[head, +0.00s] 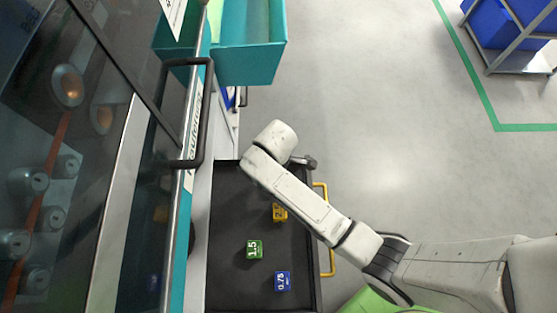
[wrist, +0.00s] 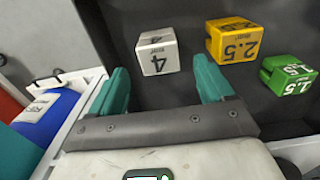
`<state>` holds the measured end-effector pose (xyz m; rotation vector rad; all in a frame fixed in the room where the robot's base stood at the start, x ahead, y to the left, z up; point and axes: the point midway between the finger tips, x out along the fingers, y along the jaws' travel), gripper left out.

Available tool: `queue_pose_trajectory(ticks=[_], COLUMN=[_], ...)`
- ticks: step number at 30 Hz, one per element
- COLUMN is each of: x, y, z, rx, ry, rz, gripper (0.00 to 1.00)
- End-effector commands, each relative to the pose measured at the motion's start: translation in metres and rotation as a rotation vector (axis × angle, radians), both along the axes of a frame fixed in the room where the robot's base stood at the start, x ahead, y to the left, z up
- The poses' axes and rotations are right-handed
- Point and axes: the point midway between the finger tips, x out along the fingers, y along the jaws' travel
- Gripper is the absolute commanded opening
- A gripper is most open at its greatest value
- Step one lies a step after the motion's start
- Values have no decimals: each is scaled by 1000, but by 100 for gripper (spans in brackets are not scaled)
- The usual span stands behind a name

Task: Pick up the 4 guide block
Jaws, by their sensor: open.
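The 4 guide block (wrist: 157,53) is a white block with dark "4" markings. In the wrist view it stands on the dark tray, just beyond and between my fingers. My gripper (wrist: 162,76) has two teal fingers spread wide, with nothing held between them. The block appears apart from both fingers. In the head view my arm covers the 4 block, and the fingers are not clearly visible.
A yellow 2.5 block (wrist: 233,40) stands right of the 4 block, close to my right finger. A green block (head: 254,249) and a blue 0.75 block (head: 283,281) sit on the black tray (head: 225,215). A teal bin (head: 250,65) and a door handle (head: 206,120) are nearby.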

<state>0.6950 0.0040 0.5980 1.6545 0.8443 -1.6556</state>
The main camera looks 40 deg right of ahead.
Motion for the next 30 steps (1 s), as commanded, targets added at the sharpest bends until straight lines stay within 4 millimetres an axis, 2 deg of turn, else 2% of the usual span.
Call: queue_pose_trajectory(ticks=[1,6,14,30], x=[1,1,1,1], y=[1,0,0,0], z=[-10,-27,-29,-29], rx=[0,-1,-1,-1], ry=[1,1,-1,-1], rz=[1,1,0,0], gripper=[81,81,81,31])
